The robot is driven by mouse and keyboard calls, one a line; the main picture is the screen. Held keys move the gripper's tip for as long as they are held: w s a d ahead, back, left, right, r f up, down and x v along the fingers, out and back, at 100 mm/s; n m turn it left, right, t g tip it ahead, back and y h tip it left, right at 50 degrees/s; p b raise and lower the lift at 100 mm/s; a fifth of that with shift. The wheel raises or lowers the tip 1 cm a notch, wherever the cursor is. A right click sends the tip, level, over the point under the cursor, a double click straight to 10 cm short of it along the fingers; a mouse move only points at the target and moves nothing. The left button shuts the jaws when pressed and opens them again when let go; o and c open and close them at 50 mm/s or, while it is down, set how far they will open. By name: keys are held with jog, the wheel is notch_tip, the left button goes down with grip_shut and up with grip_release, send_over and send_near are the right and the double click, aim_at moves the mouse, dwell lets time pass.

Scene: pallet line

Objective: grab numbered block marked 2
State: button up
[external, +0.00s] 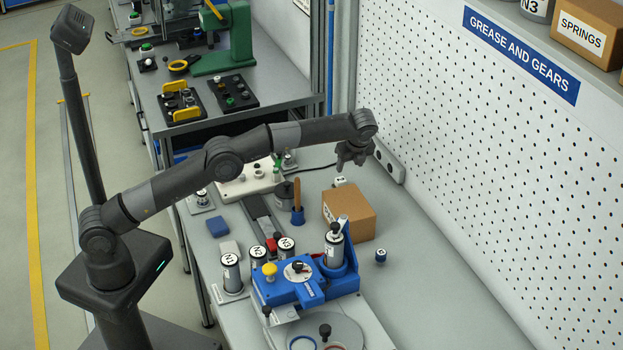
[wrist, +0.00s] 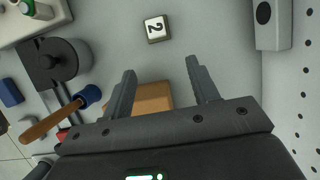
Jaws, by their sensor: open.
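The numbered block marked 2 (wrist: 156,28) is a small block with a white top and a dark numeral. In the wrist view it lies on the grey bench beyond my fingertips, roughly centred between them and apart from both. In the external view the small white block (external: 340,181) sits on the bench just below my gripper, behind the cardboard box. My gripper (external: 352,163) is open and empty above the bench, pointing down. Its two fingers also show in the wrist view (wrist: 160,68).
A cardboard box (external: 350,212) stands close to the block, and also shows below my fingers (wrist: 153,97). A wooden-handled tool (external: 297,200) stands left of it. A grey socket strip (external: 389,160) lies by the pegboard. A blue fixture (external: 300,290) fills the front bench.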

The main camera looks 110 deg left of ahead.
aim_at(341, 179)
jog(key=x, duration=0.5)
jog(key=a+x, duration=0.1)
jog(key=x, duration=0.2)
jog(key=shift+s+r, duration=0.2)
jog(key=shift+s, duration=0.1)
jog(key=shift+s+x, duration=0.25)
jog(key=shift+x, duration=1.05)
jog(key=shift+s+x, duration=0.25)
jog(key=shift+x, duration=1)
jog(key=shift+r, duration=0.1)
jog(key=shift+c, duration=0.5)
jog(key=c, duration=0.7)
